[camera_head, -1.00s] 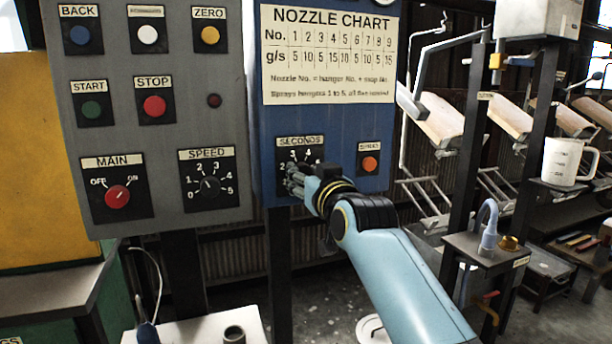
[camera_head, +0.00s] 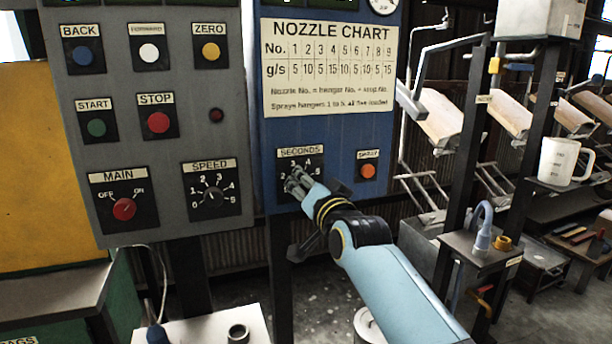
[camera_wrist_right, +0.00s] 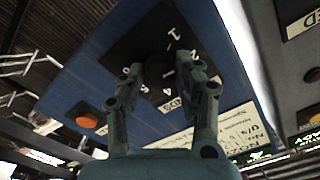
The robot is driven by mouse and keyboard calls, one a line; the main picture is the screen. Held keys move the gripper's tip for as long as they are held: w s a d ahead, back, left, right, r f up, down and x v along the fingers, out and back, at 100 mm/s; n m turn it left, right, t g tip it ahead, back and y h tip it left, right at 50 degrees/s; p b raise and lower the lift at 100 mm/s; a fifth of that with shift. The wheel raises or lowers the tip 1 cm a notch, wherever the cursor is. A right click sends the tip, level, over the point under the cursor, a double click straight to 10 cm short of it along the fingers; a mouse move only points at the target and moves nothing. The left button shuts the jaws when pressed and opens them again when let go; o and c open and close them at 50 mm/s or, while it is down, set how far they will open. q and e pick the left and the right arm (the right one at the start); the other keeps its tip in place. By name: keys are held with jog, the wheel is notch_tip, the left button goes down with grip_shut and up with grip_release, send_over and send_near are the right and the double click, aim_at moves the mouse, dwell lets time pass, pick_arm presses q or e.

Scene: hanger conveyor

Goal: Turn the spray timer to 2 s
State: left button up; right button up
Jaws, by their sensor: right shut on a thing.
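The spray timer (camera_head: 316,160) is a black plate labelled SECONDS on the blue panel, with white numbers around a dial. My right gripper (camera_head: 294,183) is at the dial and hides most of it, with the lower numbers. In the right wrist view my right gripper (camera_wrist_right: 160,75) has its two fingers on either side of the dark knob (camera_wrist_right: 156,62), shut on it. Which number the knob points to cannot be told. My left gripper is in neither view.
An orange button (camera_head: 367,171) sits right of the timer. The grey panel (camera_head: 190,140) at the left carries several buttons, a MAIN switch (camera_head: 124,209) and a SPEED dial (camera_head: 211,196). A nozzle chart (camera_head: 328,70) is above. A white mug (camera_head: 558,160) stands on a shelf at right.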

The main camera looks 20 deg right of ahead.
jog(key=shift+m+p, duration=0.65)
jog(key=shift+m, duration=0.35)
jog(key=o, duration=1.2)
jog(key=shift+c, duration=0.2)
jog(key=shift+s, duration=0.1)
jog(key=s, duration=1.1)
jog(key=shift+s+d, duration=0.2)
jog(key=shift+s, duration=0.2)
